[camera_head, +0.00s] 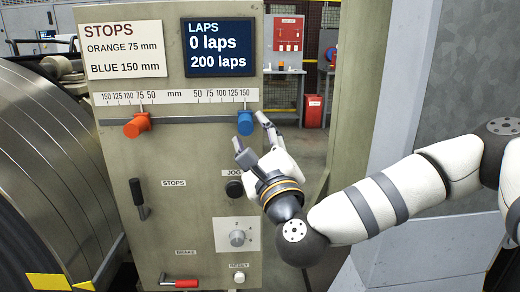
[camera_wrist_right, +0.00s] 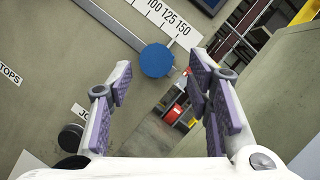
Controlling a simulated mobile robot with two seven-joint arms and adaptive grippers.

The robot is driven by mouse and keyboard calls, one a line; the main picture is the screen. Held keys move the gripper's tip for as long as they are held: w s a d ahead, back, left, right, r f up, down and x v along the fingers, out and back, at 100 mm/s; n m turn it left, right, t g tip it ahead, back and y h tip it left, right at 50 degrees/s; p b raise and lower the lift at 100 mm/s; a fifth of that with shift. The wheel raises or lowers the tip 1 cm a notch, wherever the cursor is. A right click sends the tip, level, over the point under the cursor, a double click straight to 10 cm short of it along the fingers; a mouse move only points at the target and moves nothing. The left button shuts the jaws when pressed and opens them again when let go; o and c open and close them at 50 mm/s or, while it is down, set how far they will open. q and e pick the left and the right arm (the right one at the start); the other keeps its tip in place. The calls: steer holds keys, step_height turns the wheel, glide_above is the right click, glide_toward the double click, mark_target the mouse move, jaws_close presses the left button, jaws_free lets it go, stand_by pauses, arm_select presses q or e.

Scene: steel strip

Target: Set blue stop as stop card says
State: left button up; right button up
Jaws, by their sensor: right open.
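The stop card (camera_head: 123,49) reads orange 75 mm and blue 150 mm. The blue stop (camera_head: 246,122) is a round blue knob at the right end of the rail, under the 150 mark of the right scale. The orange stop (camera_head: 137,125) sits near 75 on the left scale. My right gripper (camera_head: 251,132) is open and empty, just in front of and below the blue stop. In the right wrist view the blue stop (camera_wrist_right: 157,61) shows beyond the open fingers, between their tips; I cannot tell whether they touch it. My left gripper is out of view.
A laps display (camera_head: 219,47) reads 0 laps and 200 laps. The black stops lever (camera_head: 138,198), jog knob (camera_head: 234,187), rotary dial (camera_head: 237,238), reset button (camera_head: 239,277) and red brake handle (camera_head: 180,283) are lower on the panel. A large steel coil (camera_head: 45,170) stands at left.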

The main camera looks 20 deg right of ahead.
steer(key=v, duration=0.8)
steer(key=shift+s, duration=0.25)
steer(key=shift+f, duration=0.15)
steer(key=s+a+f+n+g+y, duration=0.25)
steer(key=s+f+n+g, duration=0.2)
steer(key=f, duration=0.45)
steer(key=s+a+f+n+g+y, duration=0.2)
steer(key=s+a+f+n+g, duration=0.15)
steer(key=f+n, duration=0.4)
steer(key=s+a+f+n+g+y, duration=0.2)
steer(key=s+a+f+n+g, duration=0.1)
steer(key=f, duration=0.7)
steer(key=s+d+f+n+g+h+p, duration=0.1)
steer(key=s+d+f+n+g, duration=0.2)
steer(key=s+f+n+g, duration=0.6)
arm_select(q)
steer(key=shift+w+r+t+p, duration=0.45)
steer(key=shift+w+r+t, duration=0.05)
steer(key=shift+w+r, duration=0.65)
arm_select(e)
steer(key=s+d+f+n+g+h, duration=0.2)
steer(key=s+d, duration=0.4)
steer(key=s, duration=0.4)
steer(key=s+d+f+n+g+h, duration=0.1)
steer(key=s+d, duration=0.4)
steer(key=s, duration=0.5)
steer(key=shift+s+d+f+n+g+h, duration=0.35)
steer(key=shift+d+f+n+g+h, duration=0.05)
steer(key=shift+f+h, duration=0.5)
